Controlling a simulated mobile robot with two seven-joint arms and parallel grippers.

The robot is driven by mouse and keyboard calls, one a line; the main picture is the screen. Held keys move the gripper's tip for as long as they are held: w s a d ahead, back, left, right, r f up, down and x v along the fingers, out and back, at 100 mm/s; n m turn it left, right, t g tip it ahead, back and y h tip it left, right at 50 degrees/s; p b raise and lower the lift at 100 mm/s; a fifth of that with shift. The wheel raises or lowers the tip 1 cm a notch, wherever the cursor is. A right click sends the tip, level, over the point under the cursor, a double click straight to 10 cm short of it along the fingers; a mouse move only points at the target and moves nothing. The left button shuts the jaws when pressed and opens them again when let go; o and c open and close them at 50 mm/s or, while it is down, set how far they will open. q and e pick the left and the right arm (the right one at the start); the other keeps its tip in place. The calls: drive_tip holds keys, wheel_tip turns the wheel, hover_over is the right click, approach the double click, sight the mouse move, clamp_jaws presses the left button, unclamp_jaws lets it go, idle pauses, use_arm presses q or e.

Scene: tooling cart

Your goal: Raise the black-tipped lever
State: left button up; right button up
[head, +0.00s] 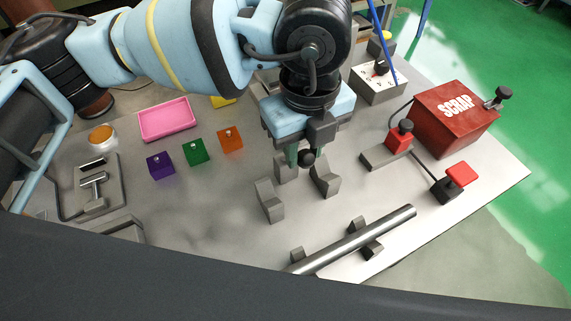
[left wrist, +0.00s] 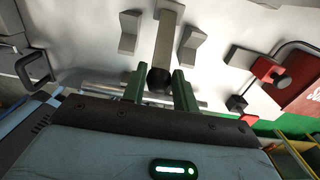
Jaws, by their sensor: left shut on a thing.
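The black-tipped lever is a grey bar with a round black ball (head: 307,157) at its end. In the left wrist view its bar (left wrist: 166,45) runs between two grey blocks, with the ball between my fingers. My left gripper (head: 306,152) is above the cart top with its green fingers around the ball end. In the left wrist view my left gripper (left wrist: 160,82) is shut on the lever. In the head view the gripper hides most of the bar, so its exact tilt is hard to tell. My right gripper is not in view.
Grey blocks (head: 269,201) stand close by the lever. A steel rod (head: 360,236) rests on supports in front. The red-knobbed fixture (head: 400,138) and red SCRAP box (head: 455,118) are at right. Purple, green and orange (head: 231,139) blocks and a pink tray (head: 167,119) are at left.

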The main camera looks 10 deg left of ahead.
use_arm(q)
drive_tip(key=shift+w+a+r, duration=0.15)
drive_tip(key=shift+w+a, duration=0.1)
drive_tip(key=shift+w, duration=0.05)
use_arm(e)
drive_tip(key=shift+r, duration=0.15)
use_arm(q)
drive_tip(key=shift+w+a+r, duration=0.3)
drive_tip(key=shift+w+a, duration=0.05)
drive_tip(key=shift+w, duration=0.1)
drive_tip(key=shift+w+a, duration=0.1)
drive_tip(key=shift+w, duration=0.1)
drive_tip(key=shift+c, duration=0.2)
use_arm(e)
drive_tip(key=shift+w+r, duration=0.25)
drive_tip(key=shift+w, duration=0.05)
use_arm(q)
drive_tip(key=shift+a+r, duration=0.1)
drive_tip(key=shift+w+a+r+p, duration=0.15)
drive_tip(key=shift+w+a+p, duration=0.05)
drive_tip(key=shift+w+p, duration=0.2)
clamp_jaws()
drive_tip(key=shift+w+a, duration=0.25)
drive_tip(key=shift+w, duration=0.05)
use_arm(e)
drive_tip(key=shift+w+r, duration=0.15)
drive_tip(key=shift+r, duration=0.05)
